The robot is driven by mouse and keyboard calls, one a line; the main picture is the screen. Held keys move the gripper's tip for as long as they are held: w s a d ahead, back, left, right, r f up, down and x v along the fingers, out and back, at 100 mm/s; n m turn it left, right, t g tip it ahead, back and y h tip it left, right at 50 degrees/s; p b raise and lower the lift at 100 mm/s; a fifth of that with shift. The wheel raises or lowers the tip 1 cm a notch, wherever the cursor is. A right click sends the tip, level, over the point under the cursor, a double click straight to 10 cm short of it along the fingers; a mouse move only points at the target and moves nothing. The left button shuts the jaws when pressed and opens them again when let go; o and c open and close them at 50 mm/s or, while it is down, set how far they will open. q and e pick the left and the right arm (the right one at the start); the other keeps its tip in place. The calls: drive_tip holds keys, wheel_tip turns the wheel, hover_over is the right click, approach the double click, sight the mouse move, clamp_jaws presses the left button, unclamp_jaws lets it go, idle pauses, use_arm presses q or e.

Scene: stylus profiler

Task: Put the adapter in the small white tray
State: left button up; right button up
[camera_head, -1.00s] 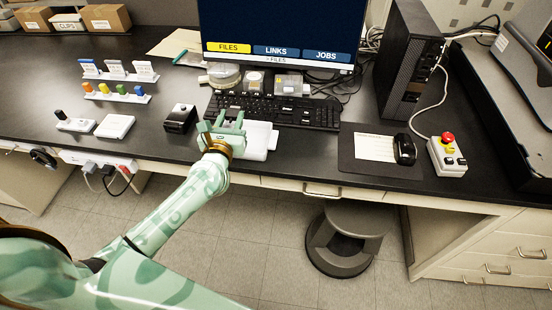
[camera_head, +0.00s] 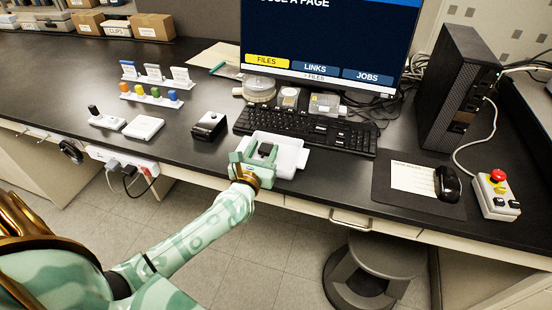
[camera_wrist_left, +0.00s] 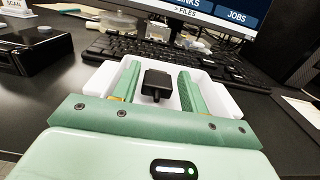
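The adapter is a small black block (camera_head: 267,149) that shows within the outline of the small white tray (camera_head: 291,158). In the left wrist view the adapter (camera_wrist_left: 157,82) is between my left gripper's green fingers (camera_wrist_left: 160,88), with a gap on both sides. The tray's white rim (camera_wrist_left: 222,98) shows around the fingers. My left gripper (camera_head: 256,155) is open at the tray, its fingers reaching over it. I cannot tell whether the adapter rests on the tray floor. My right gripper is not in view.
The keyboard (camera_head: 305,131) and monitor (camera_head: 330,40) stand behind the tray. A black device (camera_head: 209,126) and a flat white box (camera_head: 143,127) are to the left. The mouse (camera_head: 448,184) and a red-button box (camera_head: 496,195) are to the right.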

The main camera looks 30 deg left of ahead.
use_arm(q)
drive_tip(key=shift+o, duration=1)
drive_tip(key=shift+s+f, duration=0.1)
drive_tip(key=shift+s, duration=0.25)
drive_tip(key=v, duration=1.5)
drive_tip(key=shift+s, duration=0.35)
